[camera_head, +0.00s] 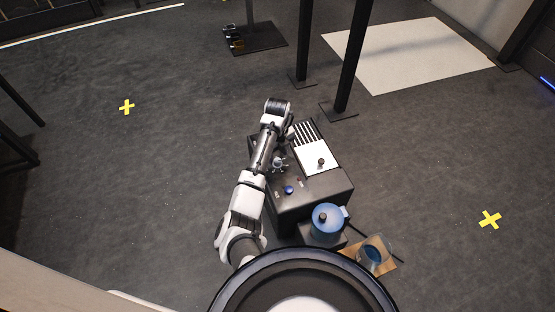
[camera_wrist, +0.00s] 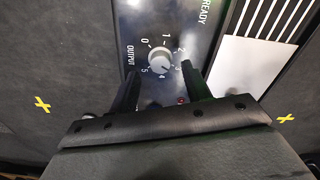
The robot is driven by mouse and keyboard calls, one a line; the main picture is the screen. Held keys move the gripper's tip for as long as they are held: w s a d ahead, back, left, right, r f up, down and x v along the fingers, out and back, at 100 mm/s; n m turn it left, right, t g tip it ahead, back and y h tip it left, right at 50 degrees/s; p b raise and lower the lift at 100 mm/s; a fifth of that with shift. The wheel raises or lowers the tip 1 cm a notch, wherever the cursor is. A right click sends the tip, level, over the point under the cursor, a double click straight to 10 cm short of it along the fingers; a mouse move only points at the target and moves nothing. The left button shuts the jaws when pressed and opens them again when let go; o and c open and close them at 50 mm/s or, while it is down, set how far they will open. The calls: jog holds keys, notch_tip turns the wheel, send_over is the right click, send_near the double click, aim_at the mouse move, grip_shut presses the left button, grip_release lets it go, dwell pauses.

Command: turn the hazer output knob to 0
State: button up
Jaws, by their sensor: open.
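The hazer is a dark box (camera_head: 312,200) on the floor, below and right of my arm in the head view. Its output knob (camera_wrist: 162,60) is a small grey round knob on a dark panel in the wrist view, with OUTPUT lettering and a scale from 0 to 5 around it. I cannot clearly read where its pointer sits. My gripper (camera_wrist: 159,70) is open, with one black finger on each side of the knob's lower part. I cannot tell whether the fingers touch it.
A blue-lidded container (camera_head: 327,218) and a glass vessel on a wooden board (camera_head: 383,268) stand near the hazer's front. Black posts (camera_head: 350,70) rise behind. Open floor lies left.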

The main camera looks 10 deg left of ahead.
aim_at(277, 162)
jog(key=shift+f, duration=1.45)
jog(key=shift+c, duration=0.2)
jog(key=c, duration=0.9)
